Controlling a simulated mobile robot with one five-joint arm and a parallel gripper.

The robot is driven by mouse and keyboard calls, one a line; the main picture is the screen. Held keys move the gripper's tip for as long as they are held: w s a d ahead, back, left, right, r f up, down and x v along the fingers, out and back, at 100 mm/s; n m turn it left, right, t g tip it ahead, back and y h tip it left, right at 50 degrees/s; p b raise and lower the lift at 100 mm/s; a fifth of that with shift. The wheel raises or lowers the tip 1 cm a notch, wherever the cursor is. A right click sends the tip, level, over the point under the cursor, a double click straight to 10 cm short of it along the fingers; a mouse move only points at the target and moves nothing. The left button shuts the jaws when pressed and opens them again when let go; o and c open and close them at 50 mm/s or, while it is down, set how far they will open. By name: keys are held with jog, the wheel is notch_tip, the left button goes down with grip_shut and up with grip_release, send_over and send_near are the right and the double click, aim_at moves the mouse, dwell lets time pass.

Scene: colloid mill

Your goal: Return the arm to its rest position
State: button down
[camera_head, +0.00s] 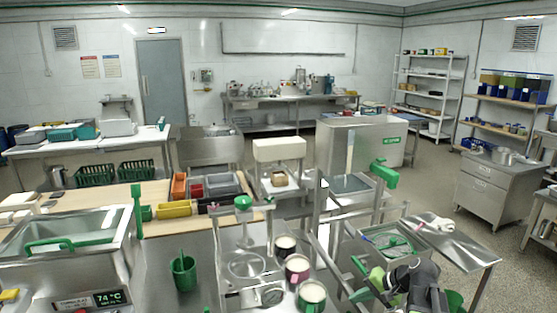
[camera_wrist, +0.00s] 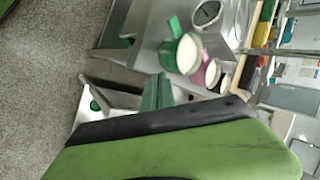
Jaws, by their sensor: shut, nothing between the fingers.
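My arm (camera_head: 418,284) shows at the lower right of the head view, dark and folded low in front of the steel side table. My gripper (camera_head: 372,281), with green and black fingers, is at its left side. In the wrist view a large green and black finger of my gripper (camera_wrist: 165,145) fills the lower part. The gripper is shut and I see nothing held in it. The fingertips are partly hidden.
Cups with coloured bands, including a green one (camera_head: 311,295) and a pink one (camera_head: 297,268), stand on steel left of my arm. A steel side table (camera_head: 455,250) is close on the right. Speckled floor (camera_wrist: 45,80) is open at left in the wrist view.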

jog(key=s+a+f+n+g+h, duration=0.1)
jog(key=s+a+f+n+g, duration=0.1)
jog(key=a, duration=0.6)
jog(key=s+a+f+n+g+h, duration=0.1)
jog(key=s+a+f+n+g, duration=0.15)
jog(key=a, duration=0.55)
jog(key=s+d+f+n+h, duration=0.1)
jog(key=s+d+n+h, duration=0.1)
jog(key=s+d+h, duration=0.2)
jog(key=shift+d+f+h, duration=0.15)
jog(key=shift+d+h, duration=0.15)
jog(key=shift+d, duration=0.05)
